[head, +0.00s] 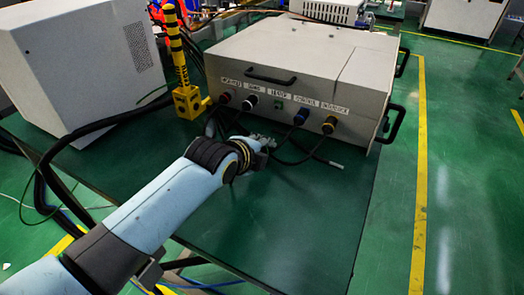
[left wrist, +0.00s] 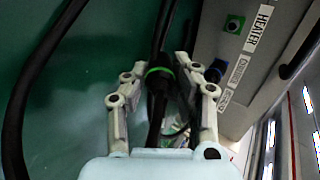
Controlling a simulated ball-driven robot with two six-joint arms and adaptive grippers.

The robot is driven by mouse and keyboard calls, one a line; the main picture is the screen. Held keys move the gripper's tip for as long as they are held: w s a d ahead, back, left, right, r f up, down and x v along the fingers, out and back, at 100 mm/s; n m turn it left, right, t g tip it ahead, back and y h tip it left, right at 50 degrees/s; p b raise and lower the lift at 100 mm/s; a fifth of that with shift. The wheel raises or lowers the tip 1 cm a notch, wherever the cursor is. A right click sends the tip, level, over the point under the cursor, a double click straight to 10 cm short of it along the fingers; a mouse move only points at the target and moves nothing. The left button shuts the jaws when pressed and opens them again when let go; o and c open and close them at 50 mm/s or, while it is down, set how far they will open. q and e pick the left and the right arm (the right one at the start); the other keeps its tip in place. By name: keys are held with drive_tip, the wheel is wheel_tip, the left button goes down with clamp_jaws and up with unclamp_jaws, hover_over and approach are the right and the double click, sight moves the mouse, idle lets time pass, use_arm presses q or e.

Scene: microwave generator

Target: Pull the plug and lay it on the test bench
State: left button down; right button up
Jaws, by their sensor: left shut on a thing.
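My left gripper (head: 264,141) is low over the green test bench (head: 290,225), just in front of the generator. In the left wrist view its fingers (left wrist: 162,80) are shut on a black plug with a green ring (left wrist: 158,72), its dark cable running along between them. The green socket (left wrist: 234,24), beside the HEATER label, shows no plug in it; it also shows on the generator front in the head view (head: 278,105). The plug is mostly hidden by the gripper in the head view, and I cannot tell whether it touches the bench. My right gripper is out of view.
The beige generator (head: 290,65) has other plugs in its front: red (head: 225,97), blue (head: 300,117) and yellow (head: 329,125). A cable with a grey tip (head: 337,165) lies on the bench. A yellow-black post (head: 186,100) and a white cabinet (head: 90,60) stand left. The bench front is clear.

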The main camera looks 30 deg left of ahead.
use_arm(q)
drive_tip(key=c, duration=1)
unclamp_jaws()
drive_tip(key=shift+f, duration=0.1)
drive_tip(key=shift+s, duration=0.1)
drive_tip(key=v, duration=1.2)
